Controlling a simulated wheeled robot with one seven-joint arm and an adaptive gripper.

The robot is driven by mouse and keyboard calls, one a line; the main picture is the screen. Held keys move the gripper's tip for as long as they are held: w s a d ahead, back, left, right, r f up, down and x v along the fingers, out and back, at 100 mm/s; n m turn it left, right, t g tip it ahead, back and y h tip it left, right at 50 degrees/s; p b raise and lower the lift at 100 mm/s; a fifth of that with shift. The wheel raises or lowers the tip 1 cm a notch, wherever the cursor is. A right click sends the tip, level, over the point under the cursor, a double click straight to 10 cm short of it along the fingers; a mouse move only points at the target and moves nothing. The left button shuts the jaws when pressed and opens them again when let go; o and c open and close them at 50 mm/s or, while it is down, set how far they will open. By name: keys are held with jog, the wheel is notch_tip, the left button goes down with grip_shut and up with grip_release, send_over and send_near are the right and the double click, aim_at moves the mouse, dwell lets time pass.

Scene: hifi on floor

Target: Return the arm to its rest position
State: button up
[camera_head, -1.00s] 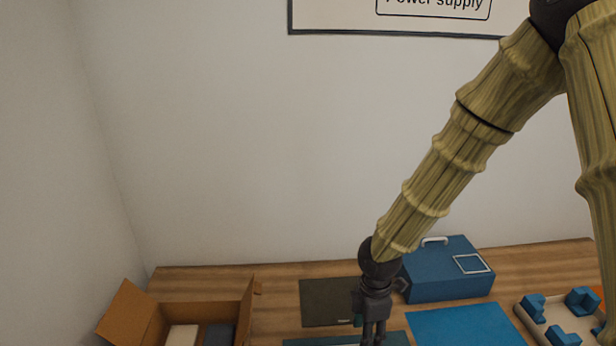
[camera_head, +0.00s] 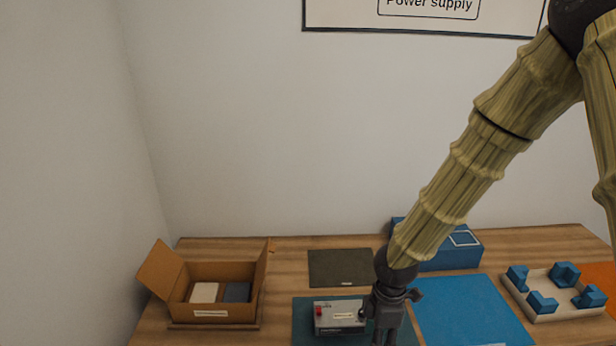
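My gripper (camera_head: 385,335) points down over the table at the lower middle of the head view, at the end of my arm. Its fingers run toward the bottom edge of the picture, and I cannot tell whether they are open or shut. A grey power supply box (camera_head: 338,316) with a red part on its left end lies on a dark teal mat (camera_head: 303,333), just left of my gripper. I cannot tell whether the gripper touches it.
An open cardboard box (camera_head: 225,272) with a white and a dark block inside stands at the left. A blue case (camera_head: 455,259) is partly behind my arm. A blue mat (camera_head: 470,310), a tray with blue corner blocks (camera_head: 560,312) and a dark mat (camera_head: 338,267) lie around. The wall is behind.

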jog(key=s+a+f+m+y+b, duration=0.1)
jog(key=s+f+m, duration=0.4)
jog(key=f, duration=0.4)
jog(key=s+a+f+m+y+b, duration=0.1)
jog(key=s+f+m, duration=0.4)
jog(key=f, duration=0.4)
jog(key=s+d+f+m+h+b, duration=0.1)
jog(key=s+d+f+m, duration=0.3)
jog(key=s+f, duration=0.2)
jog(key=s+d+f+m+h+b, duration=0.1)
jog(key=s+d+f+m, duration=0.3)
jog(key=s, duration=0.5)
notch_tip(320, 180, down, 2)
jog(key=shift+s+d+f+b, duration=0.2)
jog(key=shift+s+b, duration=0.1)
jog(key=shift+b, duration=0.05)
